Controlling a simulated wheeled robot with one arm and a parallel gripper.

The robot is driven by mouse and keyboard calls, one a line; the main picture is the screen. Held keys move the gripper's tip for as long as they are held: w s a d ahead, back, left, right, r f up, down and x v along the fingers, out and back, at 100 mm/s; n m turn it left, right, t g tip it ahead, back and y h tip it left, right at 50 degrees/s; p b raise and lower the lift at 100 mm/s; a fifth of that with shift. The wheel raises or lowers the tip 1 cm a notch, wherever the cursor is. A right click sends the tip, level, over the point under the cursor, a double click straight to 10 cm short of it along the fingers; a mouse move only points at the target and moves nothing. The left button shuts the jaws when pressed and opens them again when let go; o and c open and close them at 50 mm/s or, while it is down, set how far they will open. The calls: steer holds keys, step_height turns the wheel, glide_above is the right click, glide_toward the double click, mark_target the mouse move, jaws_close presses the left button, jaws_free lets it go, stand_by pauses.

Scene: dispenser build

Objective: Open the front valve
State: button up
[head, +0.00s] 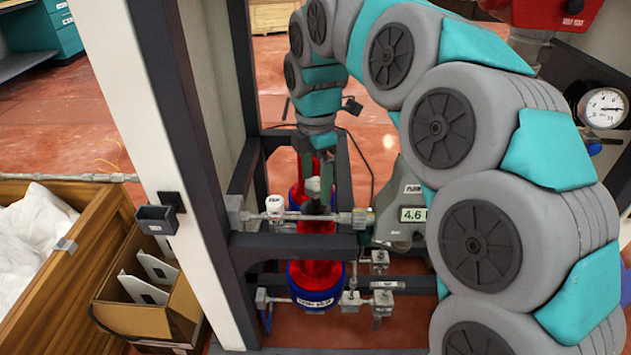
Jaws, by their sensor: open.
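My arm arches over the dark metal frame, and my gripper (318,203) points down at the frame's upper pipe (335,217). Its jaws are open, small in the picture and dark at the tips. They overlap the pipe in view; I cannot tell if they touch it. Small metal valve fittings (381,300) with white tags sit low on the frame, right of a red and blue vessel (315,284). Another fitting (380,258) sits above them. The tags are too small to read, so I cannot tell which is the front valve.
Dark frame bars (292,246) surround the vessel and pipes. A grey display box reading 4.6 (413,214) stands right of the pipe. A pressure gauge (603,107) is at the far right. A cardboard box (148,290) and a wooden crate (90,225) stand at the left.

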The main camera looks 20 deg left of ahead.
steer(key=shift+r, duration=2.7)
